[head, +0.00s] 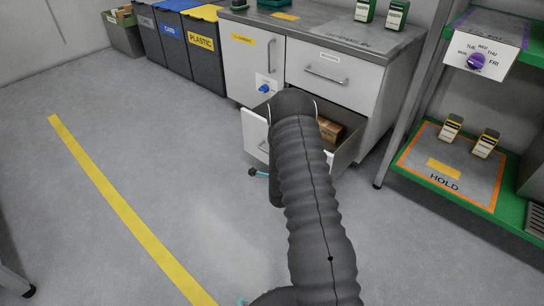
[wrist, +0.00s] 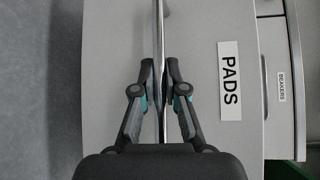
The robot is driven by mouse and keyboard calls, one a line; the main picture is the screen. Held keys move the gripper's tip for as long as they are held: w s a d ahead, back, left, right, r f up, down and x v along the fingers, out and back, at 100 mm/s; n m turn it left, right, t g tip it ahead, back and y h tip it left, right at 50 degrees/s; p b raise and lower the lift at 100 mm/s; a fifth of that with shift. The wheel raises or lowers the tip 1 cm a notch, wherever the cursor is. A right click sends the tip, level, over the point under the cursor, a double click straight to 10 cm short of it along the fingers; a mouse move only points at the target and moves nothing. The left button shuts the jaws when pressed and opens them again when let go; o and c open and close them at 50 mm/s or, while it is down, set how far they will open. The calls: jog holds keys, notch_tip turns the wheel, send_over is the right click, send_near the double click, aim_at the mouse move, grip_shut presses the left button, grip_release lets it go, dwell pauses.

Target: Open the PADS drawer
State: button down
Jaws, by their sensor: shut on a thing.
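The PADS drawer is the lower drawer of the white cabinet. Its white front (head: 255,134) stands pulled out from the cabinet in the head view, and the drawer is open. In the wrist view its front (wrist: 205,25) carries the PADS label (wrist: 229,80). A metal bar handle (wrist: 160,22) runs up and down the wrist picture. My gripper (wrist: 160,80) is shut on this handle, one finger on each side. In the head view my dark arm covers part of the drawer and most of the gripper.
A brown box (head: 329,130) lies inside the drawer. The closed BEAKERS drawer (head: 332,68) is above. A left cabinet door (head: 250,62) has a blue knob (head: 264,88). Waste bins (head: 205,60) stand further left. A green shelf rack (head: 505,200) stands at right. The floor at left is clear.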

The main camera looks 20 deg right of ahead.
jog(key=c, duration=1.2)
grip_release()
jog(key=v, duration=1.2)
jog(key=shift+a, duration=0.1)
